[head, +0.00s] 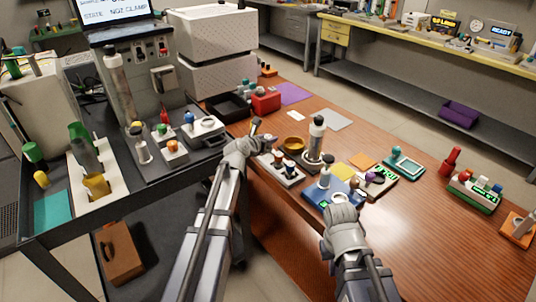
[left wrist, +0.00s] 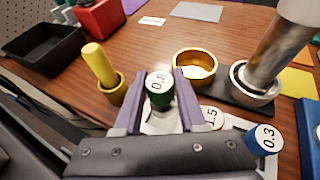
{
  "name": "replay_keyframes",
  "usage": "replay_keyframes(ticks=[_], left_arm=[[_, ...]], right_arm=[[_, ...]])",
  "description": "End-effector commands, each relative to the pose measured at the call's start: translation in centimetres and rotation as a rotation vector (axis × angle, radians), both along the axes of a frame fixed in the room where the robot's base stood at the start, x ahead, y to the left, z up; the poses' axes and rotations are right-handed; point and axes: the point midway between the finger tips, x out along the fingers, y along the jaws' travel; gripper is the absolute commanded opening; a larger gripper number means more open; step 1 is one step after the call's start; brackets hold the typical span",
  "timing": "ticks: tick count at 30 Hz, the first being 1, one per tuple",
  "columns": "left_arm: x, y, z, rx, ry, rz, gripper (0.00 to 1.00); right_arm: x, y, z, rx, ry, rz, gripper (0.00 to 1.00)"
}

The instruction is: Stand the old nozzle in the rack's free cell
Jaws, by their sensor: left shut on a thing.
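My left gripper (left wrist: 152,103) is shut on a nozzle with a dark green body and a white top marked 0.8 (left wrist: 158,84). The nozzle stands upright between the purple fingers. Its lower end is hidden, so I cannot tell whether it touches the rack. The white rack (head: 288,176) is partly hidden by my gripper. A blue nozzle marked 0.3 (left wrist: 262,139) and another marked 1.5 (left wrist: 211,117), mostly hidden, are at the rack. In the head view my left gripper (head: 262,143) is beside the rack. My right gripper (head: 341,199) is near the blue base; its fingers are unclear.
A metal cylinder (left wrist: 283,45) stands on a dark base beside an empty-looking gold ring cup (left wrist: 195,66). A yellow-handled tool (left wrist: 99,65) stands in a small gold cup to the left. A black tray (left wrist: 45,50) and red box (left wrist: 98,16) lie behind.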

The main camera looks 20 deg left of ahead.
Motion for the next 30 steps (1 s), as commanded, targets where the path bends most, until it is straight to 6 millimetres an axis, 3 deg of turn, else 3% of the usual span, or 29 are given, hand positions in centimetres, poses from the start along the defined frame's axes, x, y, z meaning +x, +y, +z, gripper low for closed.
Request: replay_keyframes(ticks=[5, 15, 28, 29, 30], left_arm=[[0.0, 0.0, -0.2, 0.000, 0.000, 0.000, 0.00], [0.0, 0.0, -3.9, 0.000, 0.000, 0.000, 0.00], [0.0, 0.0, -4.2, 0.000, 0.000, 0.000, 0.00], [0.0, 0.0, -4.0, 0.000, 0.000, 0.000, 0.44], [0.0, 0.0, -4.0, 0.000, 0.000, 0.000, 0.48]], right_arm=[[0.0, 0.0, -0.3, 0.000, 0.000, 0.000, 0.00], [0.0, 0.0, -3.9, 0.000, 0.000, 0.000, 0.00], [0.0, 0.0, -4.2, 0.000, 0.000, 0.000, 0.00], [0.0, 0.0, -4.0, 0.000, 0.000, 0.000, 0.00], [0.0, 0.0, -4.0, 0.000, 0.000, 0.000, 0.00]])
